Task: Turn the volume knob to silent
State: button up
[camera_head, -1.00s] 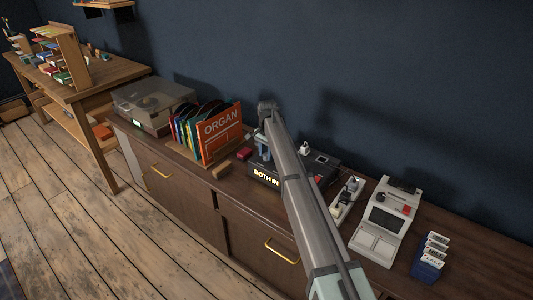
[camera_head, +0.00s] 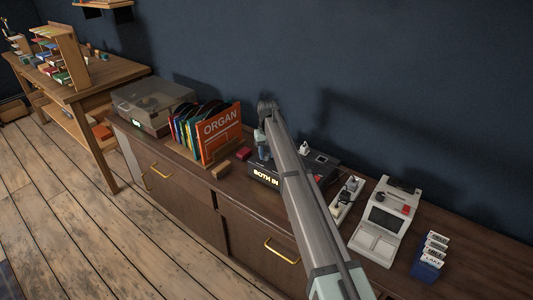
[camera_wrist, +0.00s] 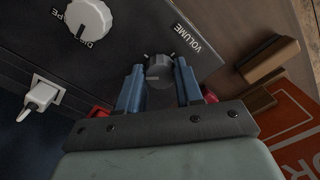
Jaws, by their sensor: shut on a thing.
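The black device (camera_head: 265,172) stands on the sideboard, with lit text reading "BOTH" and more on its front. In the wrist view, the grey volume knob (camera_wrist: 159,70) sits on the device's black panel (camera_wrist: 120,60) beside the printed word VOLUME. My gripper (camera_wrist: 159,82) has its two blue fingers on either side of this knob, shut on it. A pale line marks the knob's side towards my palm. A larger white knob (camera_wrist: 88,20) labelled TAPE and DISC is on the same panel. In the head view, my gripper (camera_head: 262,152) is over the device's left part, and my arm hides much of the device.
A white switch (camera_wrist: 40,98) is on the panel. A record rack with an orange ORGAN sleeve (camera_head: 221,130) stands left of the device, with a small wooden block (camera_head: 221,171) in front and a red block (camera_head: 243,153) close by. A grey-white machine (camera_head: 387,222) stands to the right.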

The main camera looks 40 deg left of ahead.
aim_at(267, 154)
jog(key=n, duration=0.4)
jog(key=shift+n, duration=0.3)
jog(key=shift+w+n, duration=0.1)
jog(key=shift+n, duration=2.2)
jog(key=o, duration=1)
jog(key=shift+o, duration=0.2)
notch_tip(267, 154, up, 14)
jog(key=shift+f, duration=0.15)
